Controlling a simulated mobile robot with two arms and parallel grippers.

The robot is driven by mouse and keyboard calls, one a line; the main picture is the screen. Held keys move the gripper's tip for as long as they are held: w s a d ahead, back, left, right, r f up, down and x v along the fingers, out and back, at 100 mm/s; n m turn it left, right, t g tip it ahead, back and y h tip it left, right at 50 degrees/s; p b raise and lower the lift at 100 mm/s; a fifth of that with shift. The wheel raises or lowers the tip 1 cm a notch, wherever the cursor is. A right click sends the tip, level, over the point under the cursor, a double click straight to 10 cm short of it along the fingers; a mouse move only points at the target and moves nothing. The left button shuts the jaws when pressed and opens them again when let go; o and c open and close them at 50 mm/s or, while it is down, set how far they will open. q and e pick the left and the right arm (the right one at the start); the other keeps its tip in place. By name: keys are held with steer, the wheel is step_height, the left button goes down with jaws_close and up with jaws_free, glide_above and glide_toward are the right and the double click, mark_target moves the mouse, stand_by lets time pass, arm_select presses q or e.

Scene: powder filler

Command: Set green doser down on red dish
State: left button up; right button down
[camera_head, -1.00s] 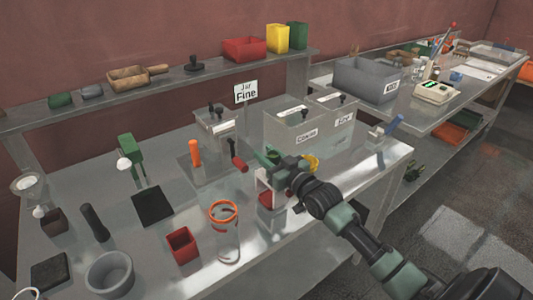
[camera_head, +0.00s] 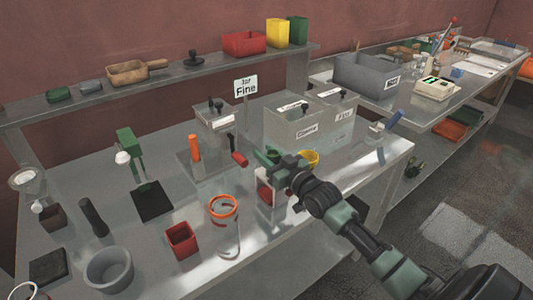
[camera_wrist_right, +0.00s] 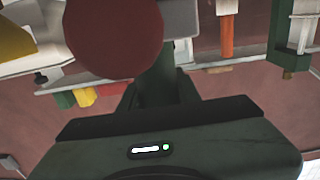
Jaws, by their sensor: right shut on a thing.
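My right gripper (camera_head: 279,163) is shut on the green doser (camera_head: 267,157), which shows as a small green piece at the jaws. In the right wrist view the doser (camera_wrist_right: 157,75) is a dark green shape, partly hidden. The red dish (camera_head: 265,194) shows as a small red patch just below the gripper, partly hidden by it. In the right wrist view a large dark red disc (camera_wrist_right: 113,38) covers the upper middle, close to the doser. I cannot tell whether doser and dish touch. My left gripper is not in view.
A yellow bowl (camera_head: 311,158) stands just behind my right gripper. A metal hopper box (camera_head: 295,126) is farther back. A glass with an orange rim (camera_head: 222,208) and a red square cup (camera_head: 181,241) stand left of the gripper. An orange cylinder (camera_head: 194,148) stands behind.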

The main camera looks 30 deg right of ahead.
steer(key=shift+f, duration=0.25)
stand_by(0.5)
steer(key=c, duration=0.9)
jaws_free()
steer(key=shift+f, duration=0.1)
steer(key=shift+s, duration=0.1)
steer(key=shift+s, duration=0.35)
steer(key=s, duration=0.2)
steer(key=s+b, duration=0.1)
steer(key=s, duration=0.4)
steer(key=shift+d+b, duration=0.3)
steer(key=shift+b, duration=0.05)
